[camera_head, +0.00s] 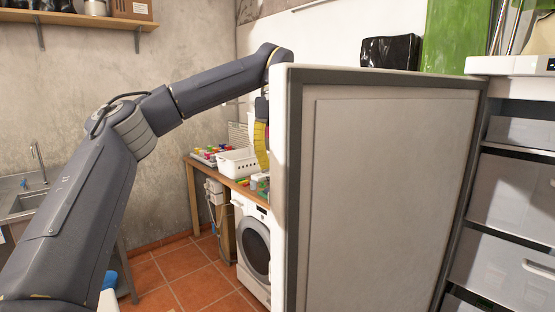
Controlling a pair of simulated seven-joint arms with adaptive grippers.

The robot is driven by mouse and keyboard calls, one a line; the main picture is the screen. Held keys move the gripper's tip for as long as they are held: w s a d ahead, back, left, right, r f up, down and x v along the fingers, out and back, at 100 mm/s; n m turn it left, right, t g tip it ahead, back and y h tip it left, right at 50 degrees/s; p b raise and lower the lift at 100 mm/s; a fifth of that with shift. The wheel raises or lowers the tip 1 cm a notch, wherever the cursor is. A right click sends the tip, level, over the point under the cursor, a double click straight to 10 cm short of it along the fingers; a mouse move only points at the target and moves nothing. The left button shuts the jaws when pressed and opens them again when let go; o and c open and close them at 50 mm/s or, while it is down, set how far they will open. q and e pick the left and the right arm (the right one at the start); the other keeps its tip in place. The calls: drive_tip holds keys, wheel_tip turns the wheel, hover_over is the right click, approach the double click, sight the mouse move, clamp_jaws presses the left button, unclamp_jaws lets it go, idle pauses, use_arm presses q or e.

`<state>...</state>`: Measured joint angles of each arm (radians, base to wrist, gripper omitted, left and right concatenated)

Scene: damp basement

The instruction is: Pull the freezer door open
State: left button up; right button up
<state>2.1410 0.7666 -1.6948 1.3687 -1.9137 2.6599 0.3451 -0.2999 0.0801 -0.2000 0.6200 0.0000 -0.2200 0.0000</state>
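The freezer door (390,190) stands swung open, with its pale inner panel and grey seal facing me. Its hinge side is at the right, beside the freezer (515,65), whose drawers (515,190) show. My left arm reaches in from the left to the door's free edge. My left gripper (261,145) is at that edge, on the outer side; one yellow-padded finger points down. The rest of the gripper is hidden behind the door, so I cannot see whether it touches a handle or how far it is closed. My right gripper is out of view.
Behind the door, a wooden counter (228,182) holds a white basket (238,162) and small coloured items, with a washing machine (252,245) underneath. A sink (22,203) is at the left. Tiled floor (175,285) between them is open. A black bag (390,51) shows above the door.

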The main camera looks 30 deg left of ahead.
use_arm(q)
drive_tip(key=shift+w+a+r, duration=0.15)
drive_tip(key=shift+a+r, duration=0.05)
drive_tip(key=shift+r, duration=0.4)
